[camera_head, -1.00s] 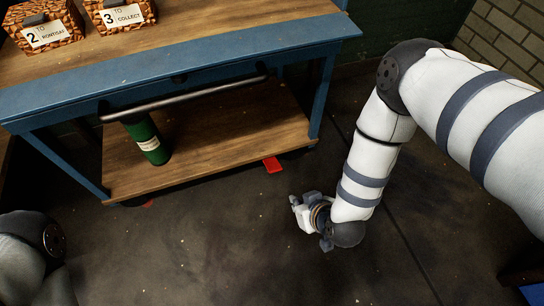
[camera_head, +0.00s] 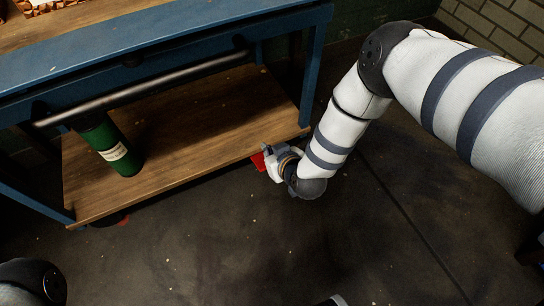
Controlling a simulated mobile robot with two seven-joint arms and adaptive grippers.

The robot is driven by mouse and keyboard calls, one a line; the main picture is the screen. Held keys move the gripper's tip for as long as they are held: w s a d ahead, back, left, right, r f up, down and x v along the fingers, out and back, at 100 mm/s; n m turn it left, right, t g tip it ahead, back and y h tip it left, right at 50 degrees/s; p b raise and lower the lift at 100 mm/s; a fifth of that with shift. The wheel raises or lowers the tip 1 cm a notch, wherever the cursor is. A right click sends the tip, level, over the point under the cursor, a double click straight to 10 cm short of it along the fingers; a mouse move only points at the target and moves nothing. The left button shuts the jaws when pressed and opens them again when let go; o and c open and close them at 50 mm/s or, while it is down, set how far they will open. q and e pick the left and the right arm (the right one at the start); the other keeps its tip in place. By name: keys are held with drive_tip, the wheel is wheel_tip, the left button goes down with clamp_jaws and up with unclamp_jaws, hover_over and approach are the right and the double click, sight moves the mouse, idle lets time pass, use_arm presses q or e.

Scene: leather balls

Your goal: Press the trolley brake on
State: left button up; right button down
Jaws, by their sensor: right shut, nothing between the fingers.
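The blue trolley (camera_head: 312,62) stands at the upper left, with a wooden lower shelf (camera_head: 215,115). A red brake pedal (camera_head: 258,161) shows low at its right near corner, partly hidden by my right gripper. My right gripper (camera_head: 268,160) is shut and empty, right beside the red pedal. I cannot tell whether it touches the pedal or how far the pedal is tilted. A second bit of red (camera_head: 123,221) shows by the caster at the left near corner. Of my left arm only a dark rounded part shows at the lower left; its gripper is out of view.
A black handle bar (camera_head: 150,90) runs along the trolley's near side. A green cylinder with a white label (camera_head: 115,150) is on the lower shelf. A patterned box shows at the top left edge. The dark floor (camera_head: 215,245) in front is clear.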

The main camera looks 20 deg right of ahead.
sight(262, 161)
drive_tip(key=b+x, duration=0.1)
drive_tip(key=x, duration=0.1)
drive_tip(key=b+x, duration=0.1)
drive_tip(key=x, duration=0.1)
drive_tip(key=shift+s+f, duration=0.1)
drive_tip(key=shift+f, duration=0.25)
wheel_tip(262, 161, down, 2)
drive_tip(key=shift+s+f+b, duration=0.15)
drive_tip(key=shift+s+b, duration=0.05)
drive_tip(key=shift+b, duration=0.3)
drive_tip(key=shift+s+f, duration=0.3)
drive_tip(key=shift+f, duration=0.25)
use_arm(q)
drive_tip(key=f, duration=0.1)
drive_tip(key=s+f+g, duration=0.1)
drive_tip(key=shift+s+a+f, duration=0.1)
drive_tip(key=shift+s+f, duration=0.2)
drive_tip(key=shift+f, duration=0.05)
drive_tip(key=shift+f+b, duration=0.55)
drive_tip(key=shift+b, duration=0.4)
use_arm(e)
drive_tip(key=shift+s+f+t, duration=0.65)
drive_tip(key=shift+s+f, duration=0.05)
drive_tip(key=shift+f, duration=0.25)
drive_tip(key=shift+s+f+t, duration=0.65)
drive_tip(key=shift+s+f, duration=0.1)
drive_tip(key=shift+f, duration=0.15)
